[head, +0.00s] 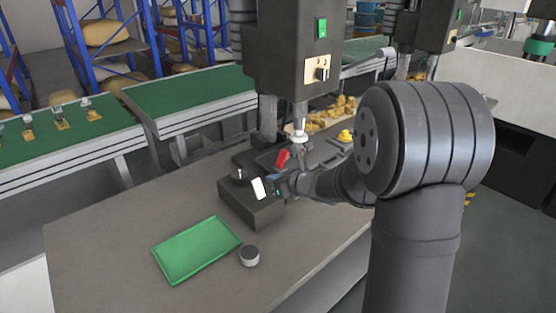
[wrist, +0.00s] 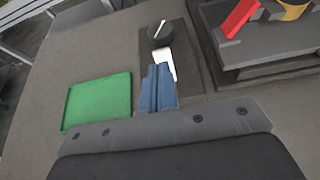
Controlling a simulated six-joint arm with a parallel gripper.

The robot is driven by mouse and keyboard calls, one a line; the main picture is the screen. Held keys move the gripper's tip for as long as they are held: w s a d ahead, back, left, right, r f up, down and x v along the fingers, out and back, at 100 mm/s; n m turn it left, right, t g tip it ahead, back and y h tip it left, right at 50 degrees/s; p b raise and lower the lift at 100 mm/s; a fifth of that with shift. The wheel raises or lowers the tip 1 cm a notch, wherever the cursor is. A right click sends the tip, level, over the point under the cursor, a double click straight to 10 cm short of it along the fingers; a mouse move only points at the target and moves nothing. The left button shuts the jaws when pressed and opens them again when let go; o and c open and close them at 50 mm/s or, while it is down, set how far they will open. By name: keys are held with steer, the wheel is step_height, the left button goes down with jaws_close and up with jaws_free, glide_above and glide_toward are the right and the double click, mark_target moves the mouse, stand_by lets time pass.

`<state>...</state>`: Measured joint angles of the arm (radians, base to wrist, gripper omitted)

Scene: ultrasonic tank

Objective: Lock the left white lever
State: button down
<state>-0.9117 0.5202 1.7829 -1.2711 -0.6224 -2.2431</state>
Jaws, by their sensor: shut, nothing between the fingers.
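The white lever (head: 259,188) is a pale flat piece at the front of a dark box (head: 250,214), beside a round black knob (head: 239,175). In the wrist view the white lever (wrist: 163,62) shows just beyond and right of my blue fingertips, its lower part hidden behind them. My gripper (head: 277,183) is shut and empty, right at the lever; in the wrist view its fingers (wrist: 157,72) lie together. I cannot tell whether they touch the lever. The knob also shows in the wrist view (wrist: 160,33), with a white mark on top.
A red lever (head: 283,158) sits on the machine base right behind the box. The press head (head: 297,50) hangs above. A green tray (head: 196,249) and a small grey cylinder (head: 249,255) lie on the table (head: 105,240). The table's left part is clear.

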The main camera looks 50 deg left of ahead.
step_height(320, 180, up, 9)
steer(key=d, duration=0.2)
steer(key=shift+d, duration=0.25)
stand_by(0.4)
glide_above(259, 188)
steer(key=d, duration=0.4)
steer(key=shift+w+a+f, duration=0.1)
steer(key=shift+f, duration=2.75)
steer(key=shift+w+a+f, duration=0.1)
steer(key=shift+f, duration=2.7)
steer(key=shift+d, duration=0.15)
